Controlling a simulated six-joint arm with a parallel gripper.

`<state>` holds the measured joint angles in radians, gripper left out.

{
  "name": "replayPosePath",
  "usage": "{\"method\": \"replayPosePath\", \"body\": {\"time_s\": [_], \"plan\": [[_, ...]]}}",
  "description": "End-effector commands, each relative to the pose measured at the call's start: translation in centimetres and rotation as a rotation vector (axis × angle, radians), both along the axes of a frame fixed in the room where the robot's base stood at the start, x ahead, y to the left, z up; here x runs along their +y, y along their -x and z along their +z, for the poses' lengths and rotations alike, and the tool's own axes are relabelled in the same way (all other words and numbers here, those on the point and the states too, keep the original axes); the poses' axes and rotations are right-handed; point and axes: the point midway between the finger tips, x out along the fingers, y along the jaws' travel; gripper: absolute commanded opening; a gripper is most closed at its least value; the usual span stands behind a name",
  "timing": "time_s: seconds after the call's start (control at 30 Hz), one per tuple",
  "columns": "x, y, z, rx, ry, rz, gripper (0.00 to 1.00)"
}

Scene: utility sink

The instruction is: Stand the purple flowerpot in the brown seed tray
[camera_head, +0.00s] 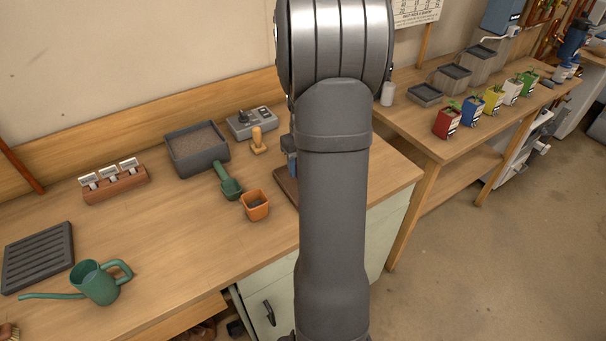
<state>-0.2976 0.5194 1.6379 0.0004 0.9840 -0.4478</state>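No purple flowerpot shows in the head view; my arm covers the middle of the picture and may hide it. A brown, flat, tray-like thing (286,187) shows only its left part, left of my arm on the wooden bench. It may be the brown seed tray; the rest is hidden behind my arm. A small dark blue-grey piece shows just above it at the arm's edge, and I cannot tell what it is. My gripper is not in view.
An orange pot (255,206), green scoop (229,186), soil bin (198,156), wooden dibber (258,141), label rack (115,184), green watering can (97,284) and black slatted tray (38,257) occupy the left bench. Several coloured pots with seedlings, including a red one (447,122), line the right bench.

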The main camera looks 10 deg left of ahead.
Motion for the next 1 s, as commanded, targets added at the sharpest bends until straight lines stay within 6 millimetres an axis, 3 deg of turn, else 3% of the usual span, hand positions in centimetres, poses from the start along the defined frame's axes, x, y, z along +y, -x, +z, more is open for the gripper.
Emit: {"method": "replayPosePath", "body": {"time_s": [0.33, 0.73, 0.77, 0.83, 1.0], "plan": [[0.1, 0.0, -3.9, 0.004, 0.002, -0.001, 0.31], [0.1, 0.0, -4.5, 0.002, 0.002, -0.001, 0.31], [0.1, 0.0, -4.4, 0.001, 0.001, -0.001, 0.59], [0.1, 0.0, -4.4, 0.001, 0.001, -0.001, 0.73], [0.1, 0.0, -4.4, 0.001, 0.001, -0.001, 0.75]]}}
